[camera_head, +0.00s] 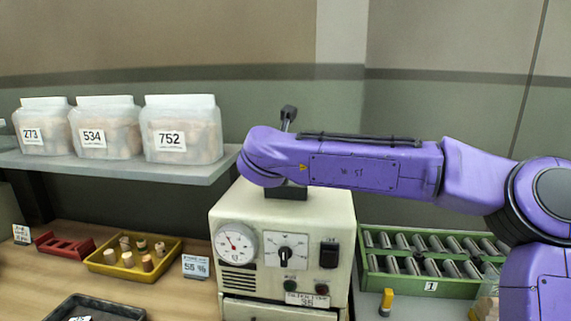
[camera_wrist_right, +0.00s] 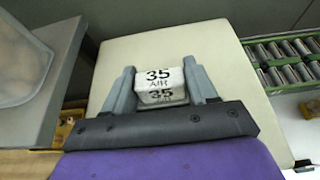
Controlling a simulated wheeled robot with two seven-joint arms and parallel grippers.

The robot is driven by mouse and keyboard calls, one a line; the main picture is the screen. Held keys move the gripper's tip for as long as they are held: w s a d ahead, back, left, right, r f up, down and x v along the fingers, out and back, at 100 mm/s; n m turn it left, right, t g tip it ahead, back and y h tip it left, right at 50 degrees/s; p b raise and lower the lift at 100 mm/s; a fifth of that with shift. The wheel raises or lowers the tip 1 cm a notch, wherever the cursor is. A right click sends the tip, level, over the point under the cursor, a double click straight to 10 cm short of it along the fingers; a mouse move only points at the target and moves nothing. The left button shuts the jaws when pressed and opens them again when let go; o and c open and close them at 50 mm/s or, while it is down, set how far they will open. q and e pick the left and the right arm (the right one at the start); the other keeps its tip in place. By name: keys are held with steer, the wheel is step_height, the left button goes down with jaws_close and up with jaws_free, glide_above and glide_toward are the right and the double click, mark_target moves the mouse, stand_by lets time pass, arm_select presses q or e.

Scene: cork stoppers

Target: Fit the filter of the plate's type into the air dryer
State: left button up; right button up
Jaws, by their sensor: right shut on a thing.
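The air dryer (camera_head: 283,215) is a cream cabinet with a dial, a knob and a switch on its front. Its small plate (camera_head: 307,299) reads 35 below a line too small to read. My right gripper (camera_wrist_right: 162,86) is shut on a white block, the filter (camera_wrist_right: 160,78), marked "35 AIR", between its two grey fingers. In the wrist view they are over the dryer's cream top (camera_wrist_right: 215,50). In the head view my purple right arm crosses above the dryer and hides the filter and fingertips. My left gripper is not in view.
Bags marked 273 (camera_head: 33,135), 534 (camera_head: 92,139) and 752 (camera_head: 172,140) stand on a shelf (camera_head: 120,168) at left. Below are a yellow tray (camera_head: 107,268) of corks, a red rack (camera_head: 65,246) and a dark tray (camera_head: 125,311). A green roller rack (camera_head: 430,286) is at right.

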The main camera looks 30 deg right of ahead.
steer(key=shift+f+b, duration=0.7)
steer(key=shift+f, duration=0.15)
steer(key=o, duration=1.1)
steer(key=shift+r, duration=0.1)
steer(key=shift+o, duration=0.2)
steer(key=shift+s+a, duration=0.1)
steer(key=b+v, duration=0.3)
steer(key=v, duration=0.7)
steer(key=shift+s+a+r, duration=0.1)
